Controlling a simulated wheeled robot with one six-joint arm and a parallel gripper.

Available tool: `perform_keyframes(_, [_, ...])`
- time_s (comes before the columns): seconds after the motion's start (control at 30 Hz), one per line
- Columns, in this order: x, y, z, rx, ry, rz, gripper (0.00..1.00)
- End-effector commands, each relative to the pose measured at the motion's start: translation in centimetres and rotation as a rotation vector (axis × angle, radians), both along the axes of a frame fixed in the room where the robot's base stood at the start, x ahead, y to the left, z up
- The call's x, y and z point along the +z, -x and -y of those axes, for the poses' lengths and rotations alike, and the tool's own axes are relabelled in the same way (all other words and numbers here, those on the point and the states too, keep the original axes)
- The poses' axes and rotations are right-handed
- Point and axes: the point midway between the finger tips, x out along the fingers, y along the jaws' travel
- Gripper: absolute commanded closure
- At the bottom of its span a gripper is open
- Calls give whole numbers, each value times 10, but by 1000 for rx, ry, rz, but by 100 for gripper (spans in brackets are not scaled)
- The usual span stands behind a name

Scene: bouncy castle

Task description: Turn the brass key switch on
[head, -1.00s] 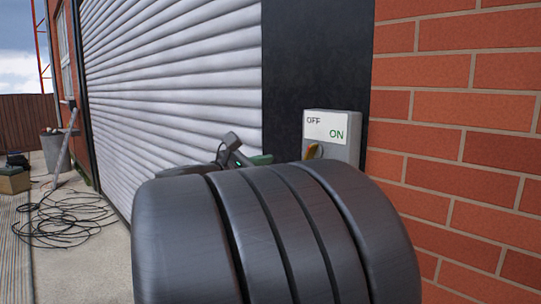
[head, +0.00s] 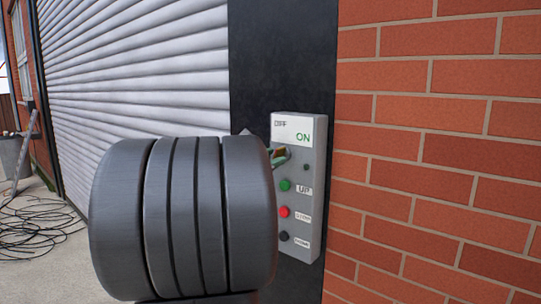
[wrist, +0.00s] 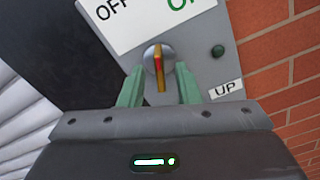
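The grey control box (head: 313,160) is fixed to the dark post, with OFF and ON labels at its top. The brass key switch (wrist: 160,66) sits below the labels in the wrist view; its orange-and-yellow handle stands about upright in the picture, on a round silver base. My gripper (wrist: 160,80) is open, with one green finger on each side of the key's lower part. Gaps show between fingers and key. In the head view my gripper (head: 279,155) is at the key, mostly hidden behind my dark arm link.
A small dark green lamp (wrist: 218,51) is right of the key. Green UP (head: 285,186), red (head: 284,212) and black (head: 284,236) buttons sit lower on the box. A brick wall (head: 430,150) stands right, a roller shutter (head: 140,70) left. Cable (head: 40,225) lies on the ground.

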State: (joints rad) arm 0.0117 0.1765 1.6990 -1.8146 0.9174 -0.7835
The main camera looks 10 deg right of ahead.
Motion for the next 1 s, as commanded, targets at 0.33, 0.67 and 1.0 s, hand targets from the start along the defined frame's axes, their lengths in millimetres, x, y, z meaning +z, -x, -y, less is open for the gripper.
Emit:
perform_keyframes(0.33, [-1, -8, 10, 0, 0, -1, 70])
perform_keyframes(0.67, [-1, -8, 10, 0, 0, -1, 100])
perform_keyframes(1.0, [-3, -8, 9, 1, -22, 28, 100])
